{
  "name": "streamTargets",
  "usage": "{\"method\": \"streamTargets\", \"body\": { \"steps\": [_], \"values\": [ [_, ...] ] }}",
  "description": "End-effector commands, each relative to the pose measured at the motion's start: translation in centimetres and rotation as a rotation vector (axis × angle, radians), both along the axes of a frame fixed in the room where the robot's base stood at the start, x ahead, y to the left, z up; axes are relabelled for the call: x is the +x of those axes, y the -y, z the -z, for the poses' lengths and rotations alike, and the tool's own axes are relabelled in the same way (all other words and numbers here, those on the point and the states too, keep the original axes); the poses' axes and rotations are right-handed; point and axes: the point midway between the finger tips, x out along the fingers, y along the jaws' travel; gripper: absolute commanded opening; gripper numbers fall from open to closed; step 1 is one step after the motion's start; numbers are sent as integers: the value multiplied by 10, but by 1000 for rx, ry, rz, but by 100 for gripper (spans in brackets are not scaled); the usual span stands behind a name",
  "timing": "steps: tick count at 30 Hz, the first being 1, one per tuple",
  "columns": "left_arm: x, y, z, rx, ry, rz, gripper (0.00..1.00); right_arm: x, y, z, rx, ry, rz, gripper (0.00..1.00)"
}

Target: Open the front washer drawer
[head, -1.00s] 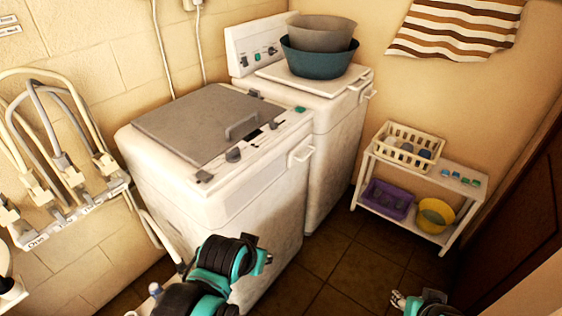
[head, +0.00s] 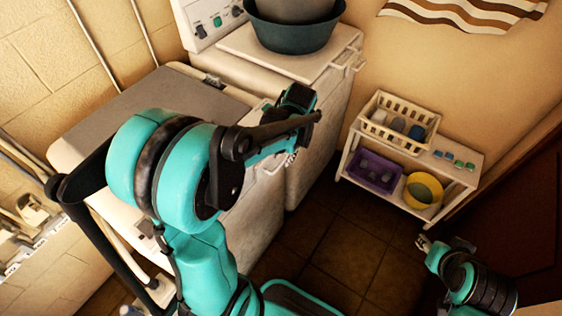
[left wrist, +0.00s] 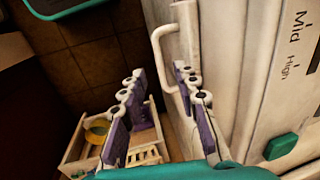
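The front washer (head: 253,222) is white with a grey lid (head: 130,105). My left arm covers much of its top and front in the head view. In the left wrist view a white loop handle (left wrist: 157,42) stands out from the white front face. My left gripper (head: 290,157) is beside the washer's upper front edge. The left wrist view shows its purple-padded fingers (left wrist: 158,82) apart and empty, with the handle just beyond the tips, closer to the right-hand finger. My right gripper (head: 423,243) is low at the right, away from the washer; its opening is unclear.
A second washer (head: 322,125) stands behind, with stacked basins (head: 295,35) on top. A white shelf (head: 455,172) with a cream basket (head: 378,120), purple basket (head: 375,172) and yellow bowl (head: 422,190) is at the right wall. The tiled floor (head: 335,235) between is clear.

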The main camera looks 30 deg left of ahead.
Motion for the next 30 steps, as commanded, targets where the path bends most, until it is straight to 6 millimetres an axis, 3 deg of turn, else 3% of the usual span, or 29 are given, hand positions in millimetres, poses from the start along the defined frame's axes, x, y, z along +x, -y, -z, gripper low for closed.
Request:
{"method": "streamTargets", "body": {
  "steps": [1, 6, 18, 21, 22, 30],
  "values": [
    [1, -2, 12, 0, 0, -1, 31, 0, 0, 7, 0, 0, 0, 40],
    [1, -6, 34, 0, 1, 0, 31, 0, 0, 14, 0, 0, 0, 40],
    [1, -8, 41, 0, 2, 0, 31, 0, 0, 16, 0, 0, 0, 40],
    [1, -8, 41, 0, 2, 0, 4, 0, 0, 16, 0, 0, 0, 40],
    [1, -8, 41, 0, 2, 0, 0, 0, 0, 16, 0, 0, 0, 40],
    [1, -2, 41, 0, 2, 2, 0, 0, 0, 16, 0, 0, 0, 40]
  ]
}}
